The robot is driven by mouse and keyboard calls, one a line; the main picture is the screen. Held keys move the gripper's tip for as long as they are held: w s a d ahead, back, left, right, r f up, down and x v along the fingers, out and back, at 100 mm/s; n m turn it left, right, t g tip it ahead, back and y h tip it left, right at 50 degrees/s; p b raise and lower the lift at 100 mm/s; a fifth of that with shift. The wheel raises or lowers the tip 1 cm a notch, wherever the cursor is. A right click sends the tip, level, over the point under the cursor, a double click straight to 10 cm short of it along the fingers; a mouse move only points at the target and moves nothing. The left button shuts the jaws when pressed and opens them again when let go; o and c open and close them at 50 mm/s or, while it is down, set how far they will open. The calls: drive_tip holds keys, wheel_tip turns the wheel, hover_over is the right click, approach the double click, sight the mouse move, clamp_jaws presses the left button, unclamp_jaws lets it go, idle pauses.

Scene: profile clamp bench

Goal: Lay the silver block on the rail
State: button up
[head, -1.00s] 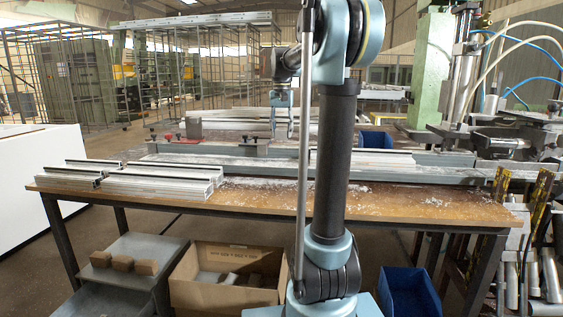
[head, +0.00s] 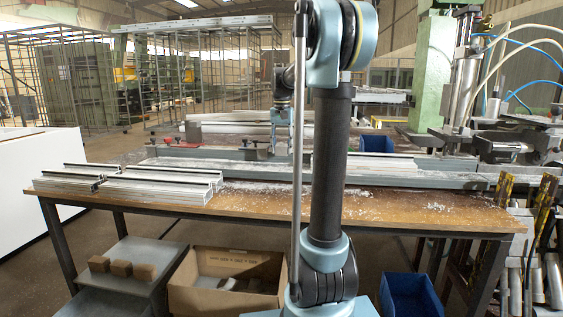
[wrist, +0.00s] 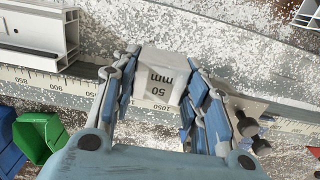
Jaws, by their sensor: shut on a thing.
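The silver block (wrist: 163,78), marked "50 mm", sits between the fingertips of my gripper (wrist: 162,75) in the wrist view. The gripper is shut on it. The block is above the long grey rail (wrist: 88,71), beside a ruler strip (wrist: 55,87); I cannot tell whether it touches the rail. In the head view the rail (head: 400,178) runs along the bench, and my gripper (head: 280,150) points down over it.
A grey stop with dark knobs (wrist: 246,124) is close to the right finger in the wrist view. An aluminium profile (wrist: 40,35) lies at upper left. White chips litter the surface. Stacked profiles (head: 150,185) lie at the bench's left; a green-column machine (head: 433,75) stands at right.

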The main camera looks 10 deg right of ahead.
sight(282, 166)
drive_tip(key=shift+f, duration=2.45)
drive_tip(key=o, duration=1.1)
drive_tip(key=shift+f, duration=0.1)
wheel_tip(282, 166, up, 12)
drive_tip(key=shift+r, duration=0.15)
drive_tip(key=shift+s, duration=0.1)
